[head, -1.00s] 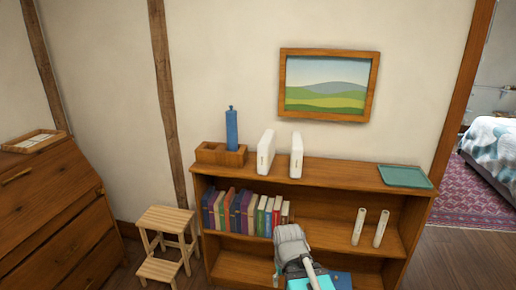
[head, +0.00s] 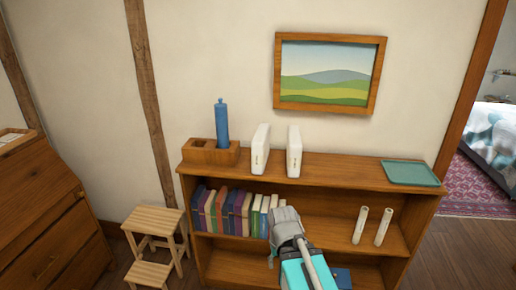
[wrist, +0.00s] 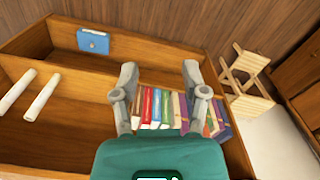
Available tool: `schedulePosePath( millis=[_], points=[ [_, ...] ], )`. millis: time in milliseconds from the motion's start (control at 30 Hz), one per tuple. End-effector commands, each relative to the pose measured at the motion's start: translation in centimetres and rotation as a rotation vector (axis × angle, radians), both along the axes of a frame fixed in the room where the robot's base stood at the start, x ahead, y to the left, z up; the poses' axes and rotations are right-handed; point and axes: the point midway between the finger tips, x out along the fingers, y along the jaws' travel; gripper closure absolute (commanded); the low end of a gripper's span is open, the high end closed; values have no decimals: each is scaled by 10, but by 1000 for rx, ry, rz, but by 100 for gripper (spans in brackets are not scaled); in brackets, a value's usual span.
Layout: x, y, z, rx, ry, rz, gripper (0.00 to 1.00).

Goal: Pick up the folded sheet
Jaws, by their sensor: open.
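I cannot clearly pick out a folded sheet. A pale flat item (head: 10,138) lies in a wooden tray on the dresser at the far left of the head view, cut by the frame edge, and I cannot tell whether it is the sheet. My gripper (head: 285,220) is in front of the bookcase (head: 330,178), by the right end of the row of books (head: 237,212). In the wrist view, my gripper (wrist: 160,73) has its two fingers spread wide, with nothing between them but the books beyond.
Two white upright pieces (head: 260,149), a blue bottle (head: 221,122) in a wooden holder and a green tray (head: 411,172) stand on the bookcase top. Two white rolls (head: 361,225) and a blue item (wrist: 93,40) are on the shelves. A wooden step stool (head: 153,222) stands left.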

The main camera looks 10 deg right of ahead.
Motion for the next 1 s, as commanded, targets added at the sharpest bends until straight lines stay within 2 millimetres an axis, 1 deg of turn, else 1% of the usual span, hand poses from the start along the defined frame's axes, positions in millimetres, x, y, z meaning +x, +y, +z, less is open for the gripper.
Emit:
schedulePosePath(
  millis=[200,233,433,467,567,667,767,867,1000],
  points=[
    [0,0,0,0,0,0,43],
    [0,0,0,0,0,0,41],
    [5,-2,-1,-19,-14,23,4],
    [8,-4,-1,-29,-20,32,0],
    [20,-15,-3,-79,-50,82,0],
    [38,-26,-3,-159,-91,169,0],
    [63,-37,-1,-271,-141,296,0],
    [93,-49,5,-414,-186,452,0],
    [137,-60,20,-643,-225,702,0]
  ],
)
